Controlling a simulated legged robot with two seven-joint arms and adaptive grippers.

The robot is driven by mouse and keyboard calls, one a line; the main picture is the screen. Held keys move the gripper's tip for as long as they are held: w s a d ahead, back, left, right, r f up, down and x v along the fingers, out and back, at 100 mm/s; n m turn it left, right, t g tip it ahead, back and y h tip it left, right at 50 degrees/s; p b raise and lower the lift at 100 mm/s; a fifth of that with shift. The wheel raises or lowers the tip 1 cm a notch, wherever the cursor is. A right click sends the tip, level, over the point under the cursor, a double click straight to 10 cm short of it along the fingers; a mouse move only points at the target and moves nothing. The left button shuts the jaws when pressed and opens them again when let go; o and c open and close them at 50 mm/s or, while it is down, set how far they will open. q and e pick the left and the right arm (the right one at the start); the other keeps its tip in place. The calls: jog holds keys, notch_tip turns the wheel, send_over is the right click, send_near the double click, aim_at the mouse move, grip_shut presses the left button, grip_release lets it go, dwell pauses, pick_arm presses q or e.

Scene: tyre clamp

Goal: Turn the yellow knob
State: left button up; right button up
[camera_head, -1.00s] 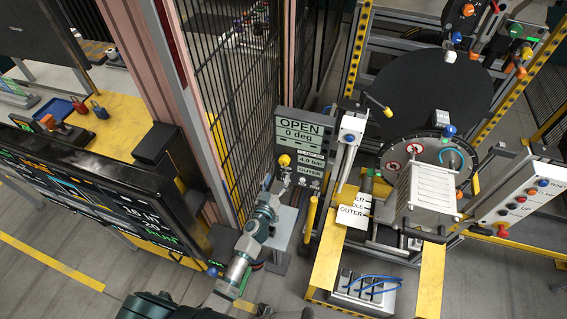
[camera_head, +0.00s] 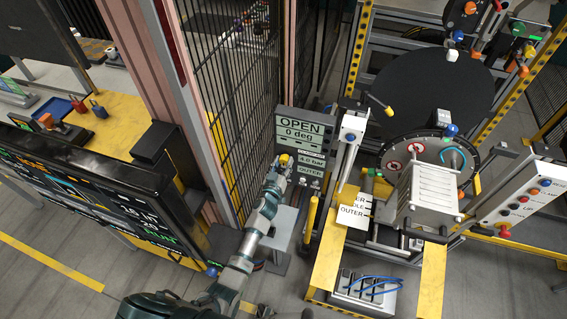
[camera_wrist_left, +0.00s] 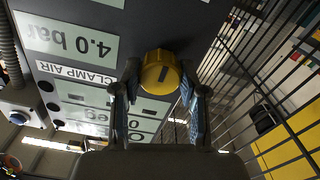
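The yellow knob (camera_head: 284,159) sits on the grey panel (camera_head: 289,118) by the mesh fence. In the left wrist view the knob (camera_wrist_left: 160,73) is round, with a dark mark on its face. My left gripper (camera_head: 281,166) is right at the knob in the head view. In the left wrist view its two fingers (camera_wrist_left: 160,88) are spread, one on each side of the knob, with the knob between their tips. Small gaps seem to show beside the knob, so a firm grip is not visible. The panel reads OPEN, 0 deg, 4.0 bar and OUTER. My right gripper is out of view.
The mesh fence (camera_head: 237,110) stands close on the left of the panel. A white post-mounted box (camera_head: 352,128) and the clamp machine (camera_head: 430,190) stand to the right. A grey block (camera_head: 284,228) is below the panel.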

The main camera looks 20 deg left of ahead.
pick_arm(q)
jog(key=shift+c, duration=0.7)
jog(key=shift+n, duration=0.3)
jog(key=n, duration=0.2)
jog(key=shift+n, duration=0.4)
jog(key=n, duration=0.3)
jog(key=shift+a+n+p, duration=0.1)
jog(key=shift+n+p, duration=0.2)
jog(key=n, duration=0.3)
jog(key=shift+f+n, duration=0.15)
jog(key=shift+n, duration=1.45)
